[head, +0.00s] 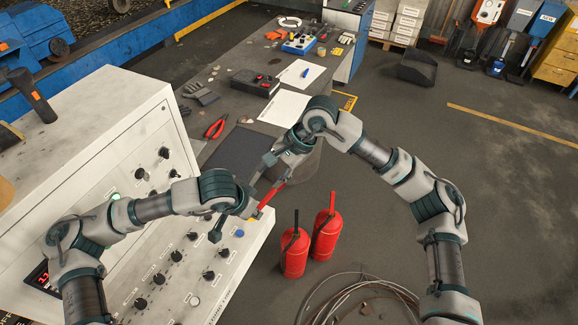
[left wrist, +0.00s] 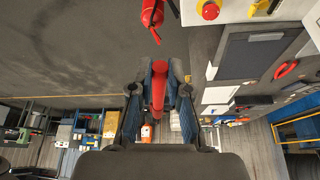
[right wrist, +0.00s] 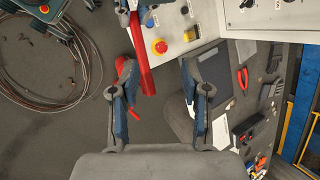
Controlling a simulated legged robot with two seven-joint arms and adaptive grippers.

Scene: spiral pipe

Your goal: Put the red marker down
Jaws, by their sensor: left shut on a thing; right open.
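The red marker (head: 272,193) is a long red stick held in the air near the front corner of the control panel. My left gripper (head: 236,217) is shut on it; in the left wrist view the marker (left wrist: 158,85) stands between the two fingers. My right gripper (head: 266,178) is open, close to the marker's upper part. In the right wrist view the marker (right wrist: 144,65) runs beside the left-hand finger, not midway between the fingers; I cannot tell whether they touch. The head view hides part of the marker behind the grippers.
The grey control panel (head: 150,262) with black knobs lies below my left arm. Behind it is a desk (head: 228,112) with red pliers (head: 215,127), gloves, paper and a dark pad (head: 240,152). Two red extinguishers (head: 326,232) and coiled cables (head: 365,290) stand on the floor.

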